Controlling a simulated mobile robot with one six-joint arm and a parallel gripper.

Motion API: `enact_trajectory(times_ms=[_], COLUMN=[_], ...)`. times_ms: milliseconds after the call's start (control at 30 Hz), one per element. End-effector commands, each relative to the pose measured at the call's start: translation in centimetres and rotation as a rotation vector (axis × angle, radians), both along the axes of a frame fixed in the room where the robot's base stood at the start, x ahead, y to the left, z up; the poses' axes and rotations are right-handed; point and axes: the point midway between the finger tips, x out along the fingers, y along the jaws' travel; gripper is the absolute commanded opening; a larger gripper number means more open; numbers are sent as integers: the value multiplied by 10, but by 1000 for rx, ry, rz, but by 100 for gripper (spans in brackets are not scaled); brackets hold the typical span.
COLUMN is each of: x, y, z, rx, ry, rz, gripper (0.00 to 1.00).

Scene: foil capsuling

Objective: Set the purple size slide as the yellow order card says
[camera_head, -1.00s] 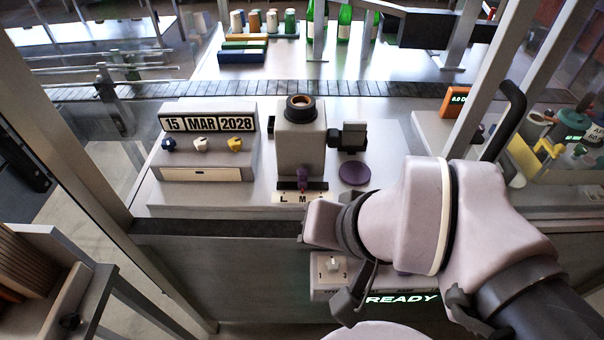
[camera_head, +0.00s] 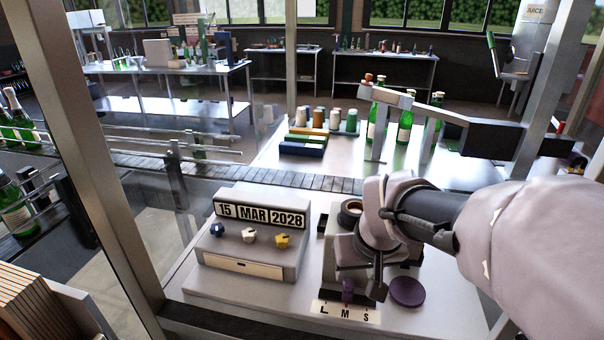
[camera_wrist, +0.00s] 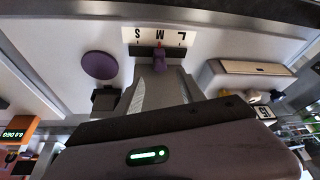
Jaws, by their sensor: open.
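The purple size slide (camera_head: 347,290) sits at the front foot of the grey capsuling machine (camera_head: 341,247), above a white strip lettered L, M, S (camera_head: 345,312). Its red tip lines up with the M, as in the wrist view, where the slide (camera_wrist: 159,60) and strip (camera_wrist: 160,35) appear upside down. My gripper (camera_head: 360,276) is open and empty, just above and behind the slide. In the wrist view its fingers (camera_wrist: 165,92) spread either side of the slide's line, apart from it. I cannot make out a yellow order card in the current views.
A purple disc (camera_head: 407,292) lies beside the slide. To the left stands a date box (camera_head: 250,262) reading 15 MAR 2028, with blue, white and yellow knobs. A conveyor (camera_head: 240,175), coloured spools (camera_head: 335,120) and green bottles (camera_head: 405,127) are behind. A metal post rises at the left.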

Motion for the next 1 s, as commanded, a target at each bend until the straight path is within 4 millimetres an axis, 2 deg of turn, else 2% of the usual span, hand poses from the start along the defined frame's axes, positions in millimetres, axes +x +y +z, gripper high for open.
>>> enact_trajectory(times_ms=[33, 200, 367, 633, 867, 1000], x=[4, 17, 22, 23, 23, 23], y=[0, 0, 0, 0, 0, 0], z=[-18, -46, -55, -55, -56, -56], rx=[1, 0, 1, 2, 2, 2], ry=[3, 1, 0, -1, -1, -1], rz=[-1, -1, -1, -1, -1, -1], gripper=[47, 47, 47, 47, 1, 0])
